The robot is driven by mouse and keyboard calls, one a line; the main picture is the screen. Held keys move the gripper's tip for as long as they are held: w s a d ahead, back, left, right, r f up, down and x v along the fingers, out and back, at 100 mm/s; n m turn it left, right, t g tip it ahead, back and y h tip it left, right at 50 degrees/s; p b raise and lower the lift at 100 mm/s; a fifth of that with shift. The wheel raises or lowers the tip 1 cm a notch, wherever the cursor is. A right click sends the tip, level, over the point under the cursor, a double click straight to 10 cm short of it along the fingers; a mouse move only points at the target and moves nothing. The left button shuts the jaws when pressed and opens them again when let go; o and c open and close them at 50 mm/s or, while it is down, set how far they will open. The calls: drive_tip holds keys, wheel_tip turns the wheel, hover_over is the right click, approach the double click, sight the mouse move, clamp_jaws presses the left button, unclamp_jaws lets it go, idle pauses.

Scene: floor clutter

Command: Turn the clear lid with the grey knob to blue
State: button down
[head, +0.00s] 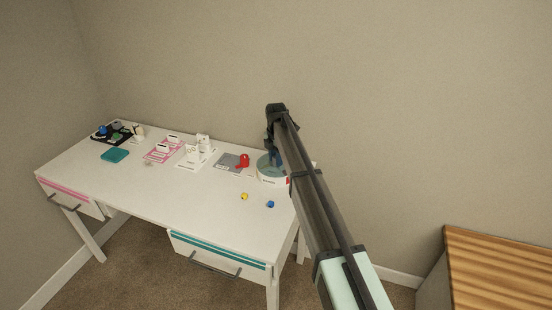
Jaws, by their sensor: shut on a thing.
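A round pale-blue and white thing (265,174), which looks like the one with the clear lid, stands at the right end of the white desk, in the head view. My gripper (276,157) points down over its middle, with the fingertips low at the lid. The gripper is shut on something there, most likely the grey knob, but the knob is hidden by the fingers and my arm. A small red mark (288,181) shows at the right of the round thing's rim. Other colour marks, including blue, cannot be made out.
On the white desk (140,190), a red object (243,161) on a grey plate (229,162) stands just left of the round thing. A yellow piece (244,196) and a blue piece (270,204) lie in front. White holders (196,152) stand farther left. The front middle is clear.

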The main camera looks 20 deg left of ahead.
drive_tip(key=shift+n, duration=1.4)
drive_tip(key=c, duration=0.8)
unclamp_jaws()
drive_tip(key=shift+o, duration=0.2)
wheel_tip(320, 180, up, 14)
drive_tip(key=shift+f, duration=0.1)
